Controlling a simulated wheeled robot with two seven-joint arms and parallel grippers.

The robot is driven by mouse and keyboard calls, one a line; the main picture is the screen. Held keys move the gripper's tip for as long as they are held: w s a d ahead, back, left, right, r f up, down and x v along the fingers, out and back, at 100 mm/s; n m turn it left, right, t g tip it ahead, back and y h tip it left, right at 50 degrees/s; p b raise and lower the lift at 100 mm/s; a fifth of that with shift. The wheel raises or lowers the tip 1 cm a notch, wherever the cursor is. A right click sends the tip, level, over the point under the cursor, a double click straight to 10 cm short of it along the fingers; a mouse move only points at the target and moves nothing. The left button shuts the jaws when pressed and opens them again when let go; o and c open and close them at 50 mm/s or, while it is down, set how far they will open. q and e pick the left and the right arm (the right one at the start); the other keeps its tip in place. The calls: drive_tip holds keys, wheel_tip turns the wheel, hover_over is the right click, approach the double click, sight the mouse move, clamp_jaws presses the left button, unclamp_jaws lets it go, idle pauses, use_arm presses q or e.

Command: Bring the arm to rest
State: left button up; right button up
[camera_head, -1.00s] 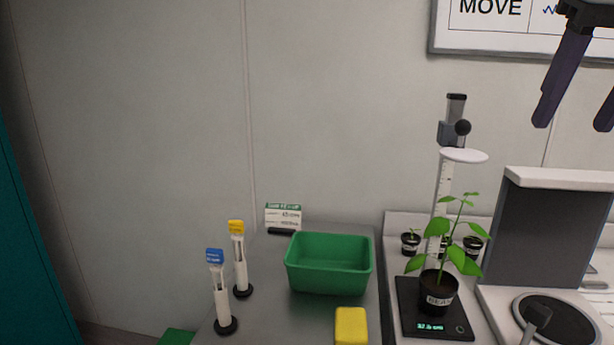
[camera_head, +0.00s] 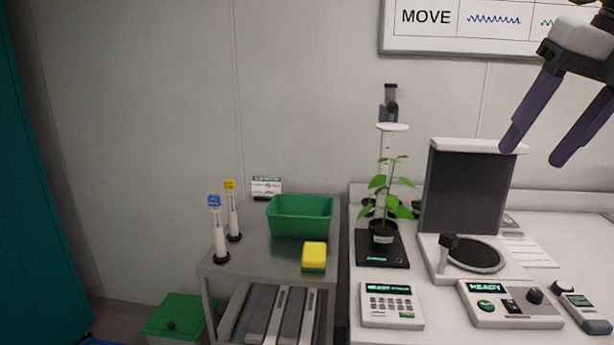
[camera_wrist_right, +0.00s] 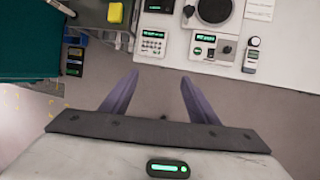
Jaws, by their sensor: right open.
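My right gripper (camera_head: 532,157) hangs at the upper right of the head view, with its two dark purple fingers apart and nothing between them. In the right wrist view the same gripper (camera_wrist_right: 158,92) is open and empty, above the floor in front of the white bench (camera_wrist_right: 212,73). My left gripper is in neither view. In the head view a potted plant (camera_head: 383,232) stands on a black scale (camera_head: 392,259) on the bench, clear of the right gripper.
A grey cart (camera_head: 240,264) holds a green bin (camera_head: 300,218), a yellow sponge (camera_head: 314,256) and two labelled tubes. Right of the plant stand a dark-panelled device (camera_head: 465,190) and a control box (camera_head: 510,304). A keypad box (camera_head: 391,304) sits at the front. A green-lidded bin (camera_head: 178,317) stands low at left.

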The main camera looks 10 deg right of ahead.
wheel_tip(320, 180, down, 41)
drive_tip(key=w+m+t+y, duration=0.2)
drive_tip(key=m+t+y, duration=0.4)
drive_tip(key=m+t, duration=0.7)
drive_tip(key=s+a+f+m+g+h, duration=0.2)
drive_tip(key=s+a+f+m, duration=0.15)
drive_tip(key=f+m, duration=0.3)
drive_tip(key=s+a+f+m+g+h, duration=0.25)
drive_tip(key=s+f+m, duration=0.2)
drive_tip(key=f, duration=0.35)
drive_tip(key=s+a+f+m+g, duration=0.2)
drive_tip(key=s+a+f+m, duration=0.1)
drive_tip(key=a, duration=0.5)
drive_tip(key=s+a+f+m+g, duration=0.2)
drive_tip(key=s+a+f, duration=0.3)
drive_tip(key=s+a, duration=0.3)
drive_tip(key=shift+a+f+m+g, duration=0.35)
drive_tip(key=shift+a+m, duration=0.25)
drive_tip(key=shift+m, duration=0.1)
